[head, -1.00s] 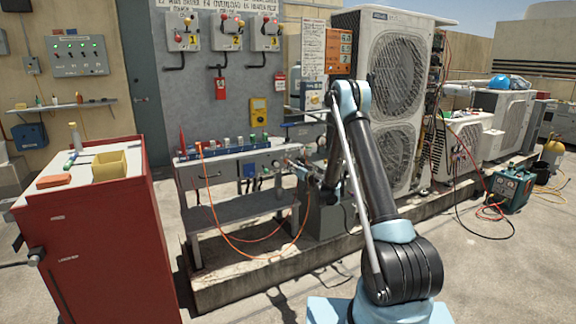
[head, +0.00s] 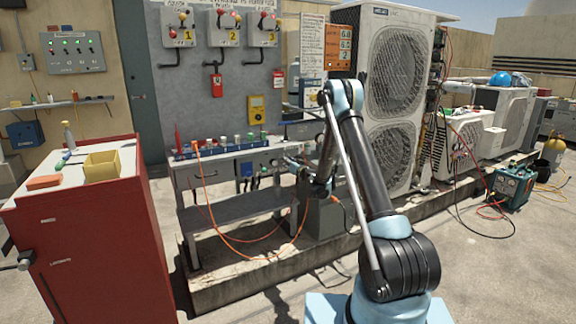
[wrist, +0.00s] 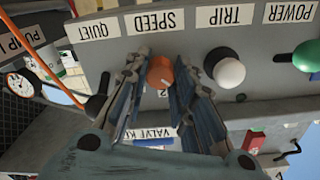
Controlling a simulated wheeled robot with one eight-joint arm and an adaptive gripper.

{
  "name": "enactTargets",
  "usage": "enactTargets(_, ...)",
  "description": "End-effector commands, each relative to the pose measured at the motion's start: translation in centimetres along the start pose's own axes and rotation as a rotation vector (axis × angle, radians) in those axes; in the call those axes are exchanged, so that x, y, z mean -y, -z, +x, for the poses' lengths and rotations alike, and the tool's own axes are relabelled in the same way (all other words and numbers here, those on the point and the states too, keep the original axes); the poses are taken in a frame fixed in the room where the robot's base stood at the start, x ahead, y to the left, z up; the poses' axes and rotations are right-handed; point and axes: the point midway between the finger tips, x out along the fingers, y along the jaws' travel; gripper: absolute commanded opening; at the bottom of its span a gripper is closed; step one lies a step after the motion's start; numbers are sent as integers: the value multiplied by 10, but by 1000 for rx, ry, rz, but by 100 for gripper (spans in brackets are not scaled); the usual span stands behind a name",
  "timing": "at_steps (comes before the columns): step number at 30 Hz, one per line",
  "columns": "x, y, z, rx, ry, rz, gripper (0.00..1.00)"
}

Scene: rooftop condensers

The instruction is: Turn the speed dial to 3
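The speed dial is an orange knob (wrist: 160,72) below the SPEED label (wrist: 158,21), which reads upside down in the wrist view. A white pointer mark shows on its lower edge, and a small plate with what looks like a 2 (wrist: 163,93) sits just below it. My gripper (wrist: 162,65) has one finger on each side of the knob. The fingers look apart, with little gap to the knob; contact is not clear. In the head view my gripper (head: 296,163) is small at the grey bench panel (head: 222,172), and the dial cannot be made out.
A white knob (wrist: 229,73) under TRIP and a green knob (wrist: 306,56) under POWER stand right of my fingers. A black-handled lever (wrist: 96,106) is close on the left. A red cabinet (head: 95,240) stands left of the bench; tall condensers (head: 392,100) stand behind my arm.

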Motion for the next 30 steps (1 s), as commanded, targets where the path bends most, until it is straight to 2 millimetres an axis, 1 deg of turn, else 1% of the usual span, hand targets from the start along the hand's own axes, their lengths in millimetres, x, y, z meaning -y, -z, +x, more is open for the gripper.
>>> enactTargets(8,-2,1,0,-1,-3,7,0)
enactTargets(14,-3,1,0,-1,-4,63,0)
enactTargets(20,-4,1,-1,-2,-4,192,0)
enactTargets(30,-5,1,-1,-3,-6,507,0)
